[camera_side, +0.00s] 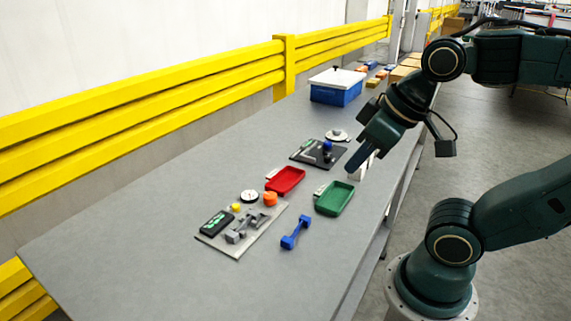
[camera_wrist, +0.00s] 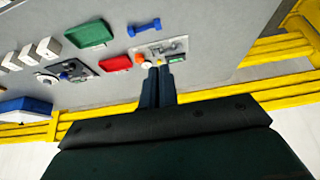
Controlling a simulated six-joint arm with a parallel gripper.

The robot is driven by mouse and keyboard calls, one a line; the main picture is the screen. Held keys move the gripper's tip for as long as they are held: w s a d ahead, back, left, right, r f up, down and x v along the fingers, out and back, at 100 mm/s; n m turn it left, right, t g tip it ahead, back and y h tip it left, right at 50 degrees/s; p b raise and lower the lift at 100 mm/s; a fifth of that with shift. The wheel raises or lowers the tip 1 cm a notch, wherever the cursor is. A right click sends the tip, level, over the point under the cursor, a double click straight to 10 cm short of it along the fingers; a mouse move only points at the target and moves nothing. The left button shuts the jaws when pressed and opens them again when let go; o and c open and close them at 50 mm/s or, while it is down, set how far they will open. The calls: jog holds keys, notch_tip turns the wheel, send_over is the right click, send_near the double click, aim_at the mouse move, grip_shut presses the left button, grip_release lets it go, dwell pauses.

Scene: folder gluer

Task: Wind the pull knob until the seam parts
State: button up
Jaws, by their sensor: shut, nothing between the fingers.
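A grey plate (camera_side: 238,251) on the table carries a small fixture with grey clamps (camera_side: 241,232), a black display (camera_side: 214,223), a white dial (camera_side: 249,196), a yellow button (camera_side: 236,207) and an orange knob (camera_side: 270,199). The orange knob looks like the pull knob. It also shows in the wrist view (camera_wrist: 140,59). The seam is too small to make out. My gripper (camera_side: 352,170) is shut and empty, above the table to the right of the fixture and apart from it. Its dark fingers (camera_wrist: 158,70) reach toward the fixture in the wrist view.
A red tray (camera_side: 285,180) and a green tray (camera_side: 334,198) lie near the fixture, with a blue dumbbell-shaped piece (camera_side: 296,233) in front. Behind are a black plate with a blue knob (camera_side: 327,146) and a lidded blue box (camera_side: 336,95). A yellow rail (camera_side: 200,87) runs along the back.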

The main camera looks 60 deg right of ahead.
jog(key=o, duration=0.7)
jog(key=shift+w, duration=0.1)
jog(key=o, duration=0.4)
jog(key=shift+w+r, duration=0.15)
jog(key=shift+w, duration=0.1)
jog(key=shift+c, duration=0.2)
jog(key=shift+o, duration=0.4)
jog(key=shift+w+d+r, duration=0.1)
jog(key=shift+w+d, duration=0.05)
jog(key=shift+w, duration=0.2)
jog(key=n+g, duration=0.6)
jog(key=n, duration=0.3)
send_over(270, 195)
notch_tip(270, 195, down, 11)
jog(key=shift+f, duration=0.25)
notch_tip(270, 195, down, 14)
jog(key=shift+r, duration=0.25)
